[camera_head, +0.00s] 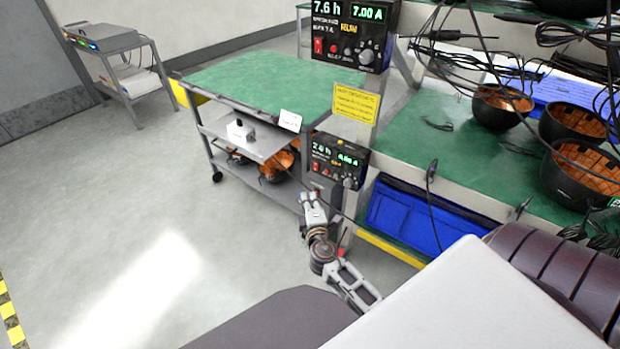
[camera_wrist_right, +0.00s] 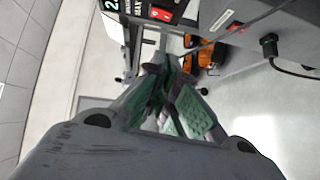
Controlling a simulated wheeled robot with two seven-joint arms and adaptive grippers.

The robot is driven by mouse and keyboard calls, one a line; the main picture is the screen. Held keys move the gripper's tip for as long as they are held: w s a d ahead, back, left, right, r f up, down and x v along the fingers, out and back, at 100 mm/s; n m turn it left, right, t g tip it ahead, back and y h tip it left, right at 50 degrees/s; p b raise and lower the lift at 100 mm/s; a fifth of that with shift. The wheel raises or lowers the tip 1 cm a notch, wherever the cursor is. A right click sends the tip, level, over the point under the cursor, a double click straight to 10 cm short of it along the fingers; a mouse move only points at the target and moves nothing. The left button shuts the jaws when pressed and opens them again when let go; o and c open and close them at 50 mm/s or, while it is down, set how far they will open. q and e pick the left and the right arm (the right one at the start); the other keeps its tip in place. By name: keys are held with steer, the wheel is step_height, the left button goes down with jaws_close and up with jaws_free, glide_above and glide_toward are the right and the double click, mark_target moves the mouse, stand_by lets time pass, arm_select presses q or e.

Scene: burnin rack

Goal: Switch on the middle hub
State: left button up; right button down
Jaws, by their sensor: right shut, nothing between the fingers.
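Two black hubs with lit green displays show in the head view: an upper hub (camera_head: 348,37) and a lower hub (camera_head: 338,165) at the end of the green bench. I cannot tell from labels which is the middle one. A red switch (camera_head: 318,150) is on the lower hub's left side. My right gripper (camera_head: 310,196) is just below the lower hub, apart from its switch, shut and empty. In the right wrist view its closed fingers (camera_wrist_right: 176,88) point toward a hub with a red switch (camera_wrist_right: 161,15) at the top. My left gripper is out of view.
A yellow notice (camera_head: 354,103) stands between the hubs. A green-topped cart (camera_head: 260,78) is left of them. Blue bins (camera_head: 405,217) sit under the right bench, which bears black bowls (camera_head: 500,107) and loose cables.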

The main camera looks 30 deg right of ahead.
mark_target(316, 166)
steer(key=shift+w, duration=0.15)
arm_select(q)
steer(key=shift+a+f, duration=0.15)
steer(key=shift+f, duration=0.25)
arm_select(e)
steer(key=s+d+x, duration=0.1)
steer(key=d+x, duration=0.1)
steer(key=x, duration=1)
steer(key=shift+w+d+f, duration=0.15)
steer(key=shift+d+f, duration=0.05)
steer(key=shift+d, duration=0.3)
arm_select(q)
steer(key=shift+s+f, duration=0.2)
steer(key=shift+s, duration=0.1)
